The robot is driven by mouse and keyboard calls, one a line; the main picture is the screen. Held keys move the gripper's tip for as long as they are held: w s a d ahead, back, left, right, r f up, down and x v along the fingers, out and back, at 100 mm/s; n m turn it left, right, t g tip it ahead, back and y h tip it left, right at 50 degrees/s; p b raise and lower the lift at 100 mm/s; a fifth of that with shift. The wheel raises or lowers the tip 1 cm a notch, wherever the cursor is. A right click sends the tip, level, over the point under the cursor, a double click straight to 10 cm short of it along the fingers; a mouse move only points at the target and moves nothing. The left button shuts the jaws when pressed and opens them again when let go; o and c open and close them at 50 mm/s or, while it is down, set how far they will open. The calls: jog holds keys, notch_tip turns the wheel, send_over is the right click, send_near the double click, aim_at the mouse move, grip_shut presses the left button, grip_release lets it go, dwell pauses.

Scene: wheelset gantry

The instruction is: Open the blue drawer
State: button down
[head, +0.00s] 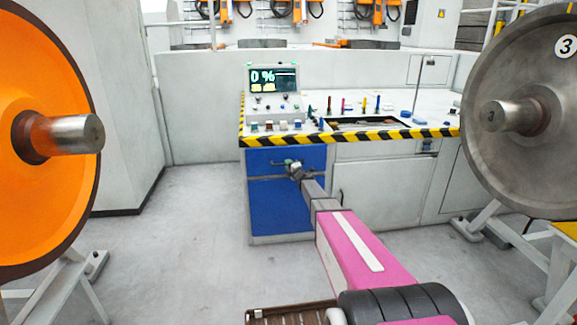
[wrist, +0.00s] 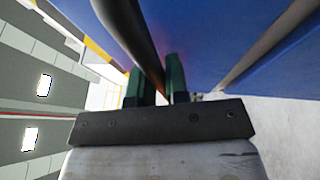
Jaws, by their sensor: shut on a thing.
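My gripper (head: 292,165) is at the upper part of this front. In the wrist view my gripper (wrist: 157,88) has its two green-tipped fingers shut on a dark bar, the drawer handle (wrist: 130,35). The blue surface (wrist: 215,35) lies right behind the bar. In the head view my gripper hides most of the handle.
The workbench (head: 390,140) carries a control panel (head: 274,92) and several small tools. An orange wheel (head: 40,190) stands at the left and a grey wheel (head: 535,160) at the right, both on stands. The floor (head: 190,220) before the drawer is clear.

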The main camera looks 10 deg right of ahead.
jog(key=s, duration=2.6)
jog(key=c, duration=1.1)
grip_release()
jog(key=shift+c, duration=0.2)
jog(key=v, duration=1)
jog(key=shift+s+d, duration=0.2)
jog(key=shift+s, duration=0.1)
jog(key=shift+f, duration=0.1)
